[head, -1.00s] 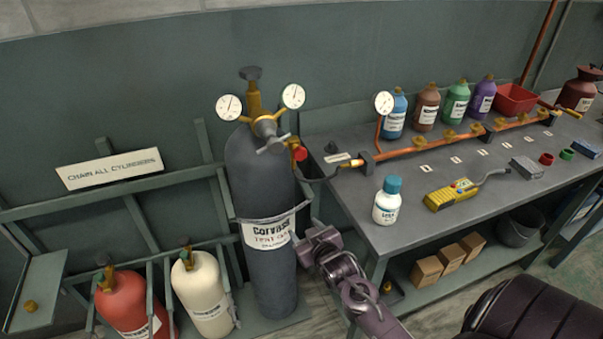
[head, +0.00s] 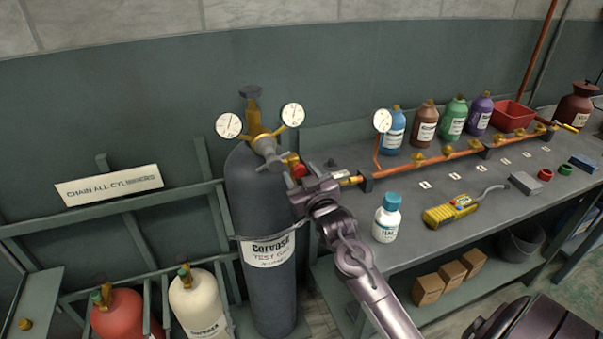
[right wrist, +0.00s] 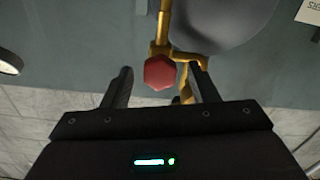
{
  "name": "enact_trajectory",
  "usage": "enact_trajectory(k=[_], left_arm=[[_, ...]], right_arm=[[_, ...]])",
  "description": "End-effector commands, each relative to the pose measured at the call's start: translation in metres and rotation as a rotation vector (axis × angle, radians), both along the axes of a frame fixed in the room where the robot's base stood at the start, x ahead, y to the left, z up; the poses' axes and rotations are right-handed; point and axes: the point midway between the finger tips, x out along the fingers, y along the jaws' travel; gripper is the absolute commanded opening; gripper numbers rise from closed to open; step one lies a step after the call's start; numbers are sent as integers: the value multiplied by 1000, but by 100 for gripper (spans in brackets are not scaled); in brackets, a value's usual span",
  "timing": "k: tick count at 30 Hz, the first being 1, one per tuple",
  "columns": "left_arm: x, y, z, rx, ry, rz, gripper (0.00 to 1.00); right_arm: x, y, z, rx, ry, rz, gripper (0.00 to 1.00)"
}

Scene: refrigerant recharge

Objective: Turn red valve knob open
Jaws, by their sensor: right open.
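The red valve knob (head: 299,171) sits on the brass regulator (head: 264,143) at the top of the tall grey cylinder (head: 262,205). My right gripper (head: 298,184) is just below and beside the knob in the head view. In the right wrist view the red knob (right wrist: 159,73) shows between the two open fingers of my right gripper (right wrist: 160,80), with gaps on both sides. The right finger is close to a brass pipe (right wrist: 186,85) behind it; I cannot tell whether they touch. My left gripper is not in view.
Two round gauges (head: 228,125) (head: 292,115) flank the regulator. The bench (head: 405,255) on the right carries a white bottle (head: 387,218), a yellow meter (head: 452,211) and a copper manifold (head: 425,159). Red (head: 118,318) and cream (head: 199,305) cylinders stand lower left.

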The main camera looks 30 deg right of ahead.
Motion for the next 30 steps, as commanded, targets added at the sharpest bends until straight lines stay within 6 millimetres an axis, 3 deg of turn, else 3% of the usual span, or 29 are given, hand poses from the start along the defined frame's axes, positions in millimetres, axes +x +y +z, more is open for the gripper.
enact_trajectory(k=[8,18,30], left_arm=[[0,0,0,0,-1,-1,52],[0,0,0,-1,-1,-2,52],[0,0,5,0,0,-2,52]], right_arm=[[2,0,0,-1,0,1,53],[1,0,0,-1,0,1,9],[2,0,1,-84,21,2,9]])
